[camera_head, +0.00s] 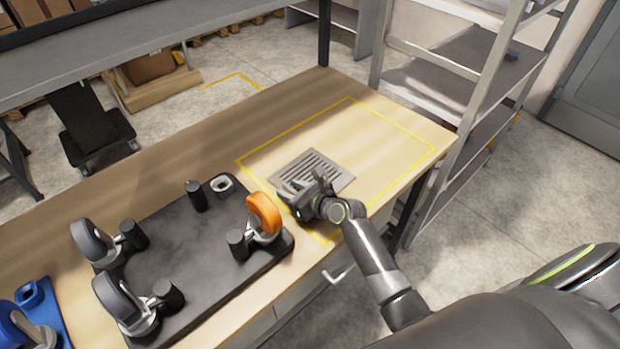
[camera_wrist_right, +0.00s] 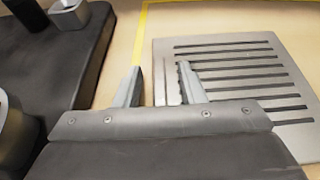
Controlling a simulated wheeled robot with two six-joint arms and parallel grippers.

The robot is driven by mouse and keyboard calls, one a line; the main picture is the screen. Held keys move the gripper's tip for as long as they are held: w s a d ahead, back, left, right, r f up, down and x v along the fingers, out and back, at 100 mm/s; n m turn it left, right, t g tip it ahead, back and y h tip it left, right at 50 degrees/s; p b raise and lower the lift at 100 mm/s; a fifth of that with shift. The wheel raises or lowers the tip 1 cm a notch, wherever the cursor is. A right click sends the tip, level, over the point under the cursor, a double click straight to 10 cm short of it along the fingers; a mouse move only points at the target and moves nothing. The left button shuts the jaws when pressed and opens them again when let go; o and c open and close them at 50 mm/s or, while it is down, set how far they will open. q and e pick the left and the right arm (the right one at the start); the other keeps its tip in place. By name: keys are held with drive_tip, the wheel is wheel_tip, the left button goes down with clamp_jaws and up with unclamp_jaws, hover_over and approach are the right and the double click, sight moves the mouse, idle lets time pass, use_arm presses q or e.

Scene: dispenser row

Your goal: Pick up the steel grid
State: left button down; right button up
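The steel grid (camera_head: 318,166) is a flat grey slotted plate lying on the wooden table inside a yellow outline. In the right wrist view the grid (camera_wrist_right: 225,52) fills the right side. My right gripper (camera_head: 303,190) is at the grid's near left edge. In the right wrist view its two fingers (camera_wrist_right: 160,78) are apart, with the grid's edge showing between them. One finger appears over bare wood and the other over the grid. I cannot tell whether they touch it. The arm hides the grid's near corner. My left gripper is out of view.
A black tray (camera_head: 205,255) with grey and orange caster wheels and black posts stands left of the gripper, close by. A blue part (camera_head: 38,305) is farther left. The wooden table (camera_head: 355,125) is clear behind and right of the grid. A metal shelf (camera_head: 470,80) stands beyond.

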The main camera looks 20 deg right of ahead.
clamp_jaws()
idle(0.3)
